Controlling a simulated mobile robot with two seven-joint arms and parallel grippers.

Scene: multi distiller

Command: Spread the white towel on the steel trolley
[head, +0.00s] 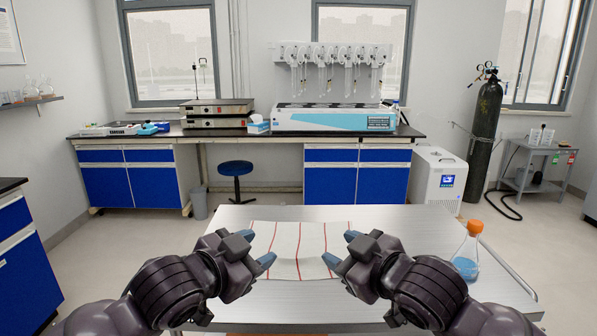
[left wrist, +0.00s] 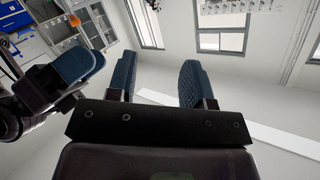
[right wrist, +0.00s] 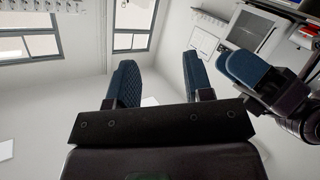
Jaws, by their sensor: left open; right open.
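A white towel with red stripes (head: 300,243) lies on the steel trolley (head: 400,222), in the middle of its top in the head view. Its near part runs down between my two grippers. My left gripper (head: 262,248) is over the towel's left edge, and my right gripper (head: 340,250) is over its right edge. Both are open, with blue fingertips pointing inward. In the left wrist view the fingers (left wrist: 155,82) are apart with nothing between them. In the right wrist view the fingers (right wrist: 160,82) are also apart and empty. I cannot tell whether the fingertips touch the cloth.
A flask with blue liquid and an orange cap (head: 467,252) stands on the trolley at the right, near my right arm. A lab bench (head: 260,135) and a blue stool (head: 236,170) are farther back.

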